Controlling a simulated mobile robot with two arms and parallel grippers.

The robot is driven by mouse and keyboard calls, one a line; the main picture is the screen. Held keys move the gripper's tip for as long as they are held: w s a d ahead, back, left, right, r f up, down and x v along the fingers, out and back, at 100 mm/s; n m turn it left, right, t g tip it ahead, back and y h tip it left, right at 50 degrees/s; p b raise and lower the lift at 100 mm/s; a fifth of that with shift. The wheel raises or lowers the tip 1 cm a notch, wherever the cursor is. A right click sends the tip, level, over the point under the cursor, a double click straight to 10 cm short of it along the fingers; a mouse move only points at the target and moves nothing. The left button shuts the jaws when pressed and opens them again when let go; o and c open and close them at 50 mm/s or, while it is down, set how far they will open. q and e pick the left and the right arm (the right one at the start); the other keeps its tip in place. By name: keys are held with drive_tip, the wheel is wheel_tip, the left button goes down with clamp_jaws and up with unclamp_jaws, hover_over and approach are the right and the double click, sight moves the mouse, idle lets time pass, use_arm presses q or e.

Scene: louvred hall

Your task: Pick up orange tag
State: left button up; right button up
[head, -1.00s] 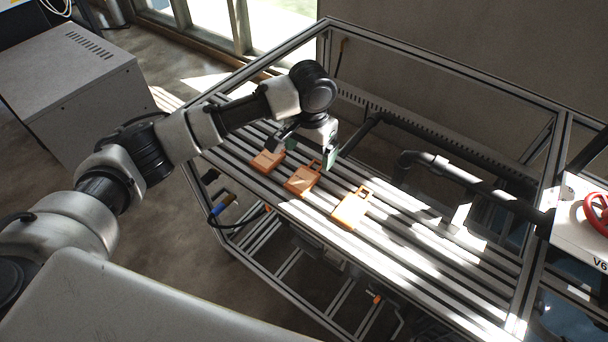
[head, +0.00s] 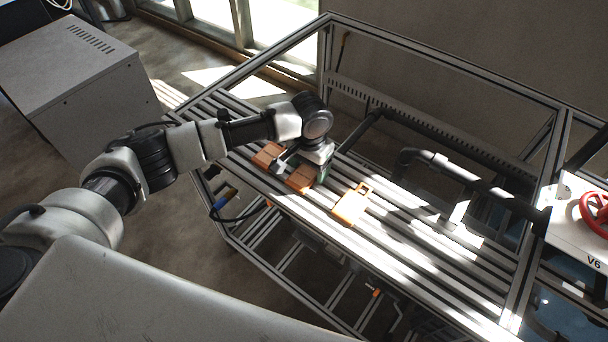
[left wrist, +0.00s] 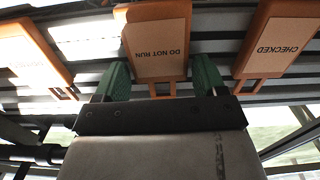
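Three orange tags lie on the slatted bench top (head: 420,262). The middle tag (head: 299,181) is partly hidden by my left gripper (head: 299,172); in the left wrist view it reads "DO NOT RUN" (left wrist: 156,38), upside down. My left gripper is open and low, its green fingers on either side of that tag's handle end, with a gap still visible between them. Another tag (head: 267,154) is at the left and reads "CHECKED" in the left wrist view (left wrist: 283,42). The third tag (head: 349,207) is at the right; its lettering is washed out by sunlight. My right gripper is not in view.
An aluminium frame surrounds the bench, with dark pipes (head: 440,163) behind the tags. A white panel with a red handwheel (head: 596,210) stands at the right. A grey cabinet (head: 75,85) stands at the left. Bare slats lie right of the tags.

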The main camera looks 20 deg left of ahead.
use_arm(q)
drive_tip(key=c, duration=0.7)
drive_tip(key=shift+r, duration=0.15)
